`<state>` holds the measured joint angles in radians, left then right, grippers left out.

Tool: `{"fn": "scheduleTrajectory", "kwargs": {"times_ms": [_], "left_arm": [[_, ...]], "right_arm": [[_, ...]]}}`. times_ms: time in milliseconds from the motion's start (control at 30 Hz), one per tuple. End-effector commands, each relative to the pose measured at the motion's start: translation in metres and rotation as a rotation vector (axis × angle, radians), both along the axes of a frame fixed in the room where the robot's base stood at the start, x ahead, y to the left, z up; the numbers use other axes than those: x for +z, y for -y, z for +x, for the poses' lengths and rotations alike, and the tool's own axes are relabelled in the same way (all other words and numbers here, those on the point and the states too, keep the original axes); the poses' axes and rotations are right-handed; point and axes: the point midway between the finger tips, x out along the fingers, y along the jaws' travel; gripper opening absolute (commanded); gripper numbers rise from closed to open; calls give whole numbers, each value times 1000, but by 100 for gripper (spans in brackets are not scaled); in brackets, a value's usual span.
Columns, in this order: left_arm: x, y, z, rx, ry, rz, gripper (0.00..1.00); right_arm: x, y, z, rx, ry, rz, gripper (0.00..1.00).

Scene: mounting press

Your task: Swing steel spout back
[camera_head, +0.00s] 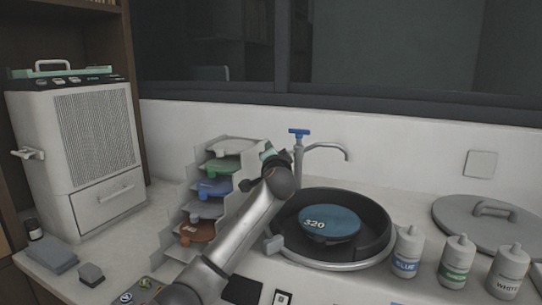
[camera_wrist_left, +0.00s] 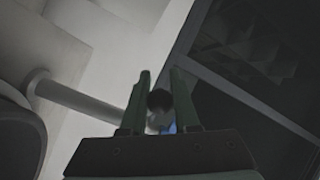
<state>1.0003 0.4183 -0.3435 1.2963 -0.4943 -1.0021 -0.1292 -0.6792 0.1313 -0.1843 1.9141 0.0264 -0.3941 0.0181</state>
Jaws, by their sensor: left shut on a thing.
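The steel spout (camera_head: 328,146) runs right from its post with the blue handle (camera_head: 299,132), and its bent tip hangs over the back right of the basin (camera_head: 380,252). My left gripper (camera_head: 268,152) is just left of the post. In the left wrist view, the green fingers of my left gripper (camera_wrist_left: 161,96) are shut on a dark round end (camera_wrist_left: 159,101) at the faucet. The grey spout pipe (camera_wrist_left: 85,102) runs from the left toward them, and part of the blue handle (camera_wrist_left: 168,128) shows between them. The exact contact is hard to see. My right gripper is out of view.
A dark blue disc marked 320 (camera_head: 330,224) lies in the basin. A tiered rack (camera_head: 178,215) of coloured discs stands left of my arm. Several bottles (camera_head: 408,252) stand at the front right, with a grey lid (camera_head: 487,222) behind. A wall rises behind the faucet.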

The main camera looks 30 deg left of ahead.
Motion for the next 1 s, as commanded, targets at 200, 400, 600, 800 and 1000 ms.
{"fn": "scheduleTrajectory", "kwargs": {"times_ms": [200,400,600,800,1000], "left_arm": [[-2,7,-5,199,-3,-8,0],[-1,13,-9,346,-3,-6,0],[-1,18,-13,446,-5,-6,0],[-1,22,-15,501,-2,-3,0],[-1,23,-16,520,-1,0,0]], "right_arm": [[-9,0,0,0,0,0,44],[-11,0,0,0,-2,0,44],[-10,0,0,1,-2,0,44],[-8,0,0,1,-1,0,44],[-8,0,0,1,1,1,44]]}}
